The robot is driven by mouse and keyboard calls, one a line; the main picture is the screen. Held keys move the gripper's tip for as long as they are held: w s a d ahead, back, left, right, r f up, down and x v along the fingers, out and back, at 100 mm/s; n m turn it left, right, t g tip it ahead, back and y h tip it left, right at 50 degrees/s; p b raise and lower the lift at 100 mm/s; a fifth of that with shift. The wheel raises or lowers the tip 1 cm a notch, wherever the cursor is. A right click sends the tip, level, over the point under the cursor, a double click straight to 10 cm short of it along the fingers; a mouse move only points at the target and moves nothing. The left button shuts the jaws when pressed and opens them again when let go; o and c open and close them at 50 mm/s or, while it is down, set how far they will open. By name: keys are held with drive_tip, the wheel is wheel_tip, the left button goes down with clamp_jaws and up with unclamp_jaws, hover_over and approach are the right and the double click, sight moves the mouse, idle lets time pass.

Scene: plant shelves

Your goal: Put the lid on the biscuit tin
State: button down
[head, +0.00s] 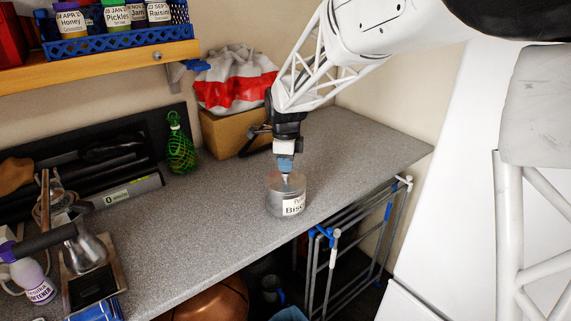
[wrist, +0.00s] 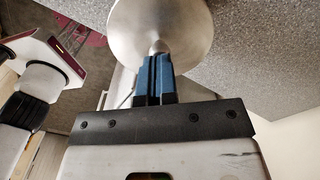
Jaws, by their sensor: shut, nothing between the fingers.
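The biscuit tin (head: 275,204) is a grey round metal tin with a white label, standing upright on the grey worktop. A round silver lid (head: 296,181) with a small knob covers its top and looks about level; whether it is fully seated I cannot tell. In the wrist view the lid (wrist: 185,32) fills the top middle and hides the tin. My gripper (head: 285,168) points down just above the knob, its blue fingertips (wrist: 158,60) shut together with nothing between them. The fingertips are right at the knob; whether they touch it is unclear.
The worktop (head: 225,215) is clear around the tin, with its front edge close by. A cardboard box (head: 226,133) with a bag (head: 235,90) stands behind, beside a green netted bottle (head: 180,152). A scale (head: 95,268) sits at left; a wire rack (head: 345,250) is below.

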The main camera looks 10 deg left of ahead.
drive_tip(key=shift+f, duration=0.3)
idle(0.5)
drive_tip(key=shift+r, duration=0.2)
drive_tip(key=shift+r, duration=2.8)
drive_tip(key=shift+d+r, duration=0.1)
